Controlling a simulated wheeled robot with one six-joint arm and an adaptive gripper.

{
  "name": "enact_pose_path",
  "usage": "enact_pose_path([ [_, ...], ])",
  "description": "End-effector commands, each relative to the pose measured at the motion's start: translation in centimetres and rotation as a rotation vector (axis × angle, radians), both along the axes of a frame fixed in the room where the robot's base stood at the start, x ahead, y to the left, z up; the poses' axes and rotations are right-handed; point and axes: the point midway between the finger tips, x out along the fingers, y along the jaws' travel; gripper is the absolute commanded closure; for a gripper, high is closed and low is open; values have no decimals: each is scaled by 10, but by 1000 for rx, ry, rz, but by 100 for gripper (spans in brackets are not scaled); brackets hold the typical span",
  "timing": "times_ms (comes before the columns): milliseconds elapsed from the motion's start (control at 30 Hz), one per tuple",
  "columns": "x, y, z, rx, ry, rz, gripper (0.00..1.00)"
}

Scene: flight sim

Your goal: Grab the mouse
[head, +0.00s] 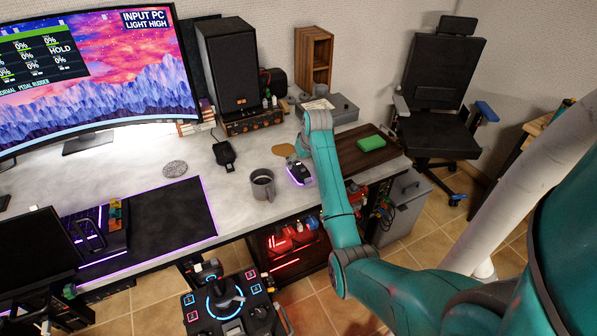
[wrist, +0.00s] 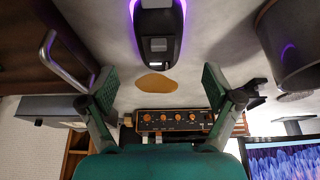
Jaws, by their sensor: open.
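The mouse (head: 299,173) is dark with a purple glow along its edges and lies on the grey desk, right of the mug; my arm partly covers it in the head view. In the wrist view the mouse (wrist: 158,38) is at the top middle, cut off by the frame edge. My gripper (wrist: 158,88) is open and empty, its two green fingers apart. The mouse lies above the gap between the fingertips in that picture, apart from both. In the head view the fingers are mostly hidden by my arm.
A grey mug (head: 262,186) stands just left of the mouse. A tan coaster (head: 284,150) lies behind it. A brown tray (head: 345,163) with a green block (head: 371,143) is on the right. A speaker (head: 229,65) stands at the back. A small black device (head: 224,153) lies farther left.

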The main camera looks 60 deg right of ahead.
Motion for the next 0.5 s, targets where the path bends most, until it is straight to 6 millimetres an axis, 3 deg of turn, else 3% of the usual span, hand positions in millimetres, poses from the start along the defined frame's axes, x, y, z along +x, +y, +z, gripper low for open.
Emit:
enact_pose_path([
  [167, 3, -2, -10, 0, 1, 0, 10],
  [500, 15, -9, -50, 0, 1, 0, 10],
])
